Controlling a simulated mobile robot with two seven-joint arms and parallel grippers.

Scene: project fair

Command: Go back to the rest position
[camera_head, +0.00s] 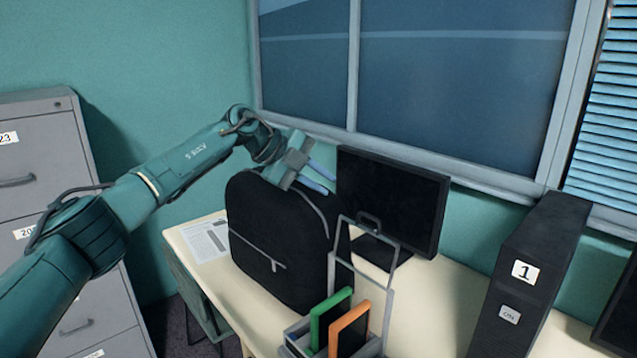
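My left arm reaches in from the left across the view. My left gripper (318,180) is above the top of a black backpack (268,235) that stands upright on the desk (245,290). Its two bluish fingers are spread apart, with nothing visible between them. I cannot tell whether the gripper touches the backpack. My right gripper is not in view.
A black monitor (395,200) stands behind the backpack. In front is a grey organizer (390,300) with a green (325,318) and an orange frame (350,325). A black computer tower (530,265) marked 1 stands at right. A grey filing cabinet (50,150) is at left. Papers (205,240) lie on the desk.

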